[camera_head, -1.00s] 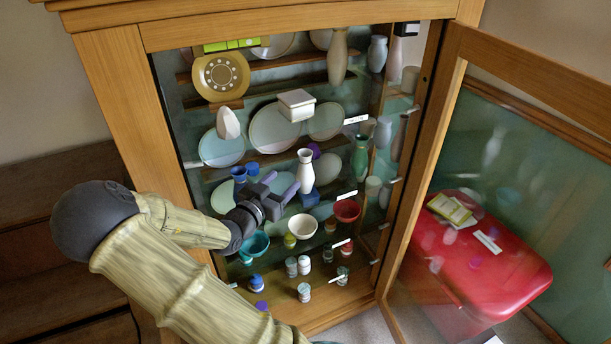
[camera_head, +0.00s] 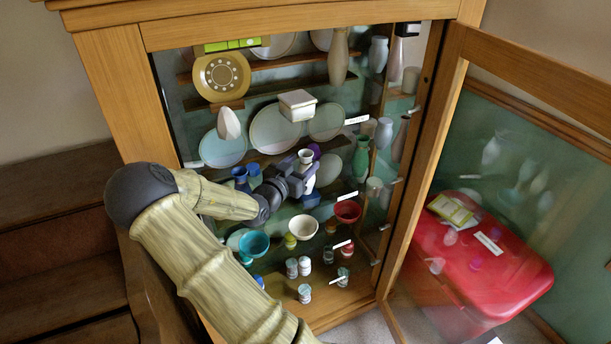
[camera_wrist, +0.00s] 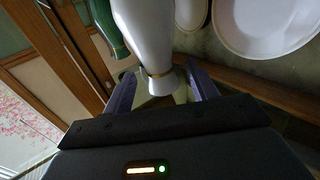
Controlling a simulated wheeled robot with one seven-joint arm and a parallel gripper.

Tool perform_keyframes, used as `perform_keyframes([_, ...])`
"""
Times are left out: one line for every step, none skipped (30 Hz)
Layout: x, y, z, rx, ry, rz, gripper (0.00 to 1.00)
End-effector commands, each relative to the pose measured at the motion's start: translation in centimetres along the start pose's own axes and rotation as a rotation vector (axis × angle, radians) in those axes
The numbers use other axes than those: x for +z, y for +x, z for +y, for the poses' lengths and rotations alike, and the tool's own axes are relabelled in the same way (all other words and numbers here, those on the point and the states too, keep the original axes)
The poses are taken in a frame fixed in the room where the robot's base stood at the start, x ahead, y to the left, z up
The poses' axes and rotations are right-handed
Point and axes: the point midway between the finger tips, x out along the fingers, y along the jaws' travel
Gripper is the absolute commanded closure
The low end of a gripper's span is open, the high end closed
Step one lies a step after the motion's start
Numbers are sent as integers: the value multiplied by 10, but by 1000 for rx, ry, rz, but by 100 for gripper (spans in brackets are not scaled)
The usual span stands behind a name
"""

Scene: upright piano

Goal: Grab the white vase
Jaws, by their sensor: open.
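The white vase (camera_head: 306,157) stands in the open cabinet; in the head view its rim shows above my gripper (camera_head: 301,174), which hides part of its body. In the wrist view the vase (camera_wrist: 148,35) hangs into the picture from the top, and its narrow, flared end with a thin gold line lies between the two purple fingers of my gripper (camera_wrist: 160,92). The fingers are open, one on each side of the vase. A gap shows beside it; I cannot tell whether either finger touches it.
A green vase (camera_head: 361,160) stands just right of the white one. A cream bowl (camera_head: 303,228), a red bowl (camera_head: 347,211) and a teal bowl (camera_head: 254,243) sit below. Blue cups (camera_head: 241,174) are at the left. The glass door (camera_head: 500,160) is open at the right.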

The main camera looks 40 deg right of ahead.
Motion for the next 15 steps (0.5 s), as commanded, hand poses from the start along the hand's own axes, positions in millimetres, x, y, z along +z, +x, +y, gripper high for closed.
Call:
perform_keyframes([0,6,0,2,0,1,42])
perform_keyframes([0,10,0,2,0,2,42])
perform_keyframes([0,16,0,3,0,2,42])
perform_keyframes([0,21,0,3,0,2,42])
perform_keyframes([0,26,0,2,0,2,42])
perform_keyframes([0,32,0,3,-1,1,42])
perform_keyframes([0,36,-1,2,0,1,42])
perform_keyframes([0,40,-1,2,0,1,42])
perform_keyframes([0,43,0,3,0,1,42])
perform_keyframes([0,45,-1,2,0,2,42])
perform_keyframes([0,46,-1,1,0,1,42])
perform_keyframes([0,47,-1,0,0,1,42])
perform_keyframes([0,48,-1,0,0,1,42])
perform_keyframes([0,47,-1,0,0,1,42])
perform_keyframes([0,47,-1,0,0,1,42])
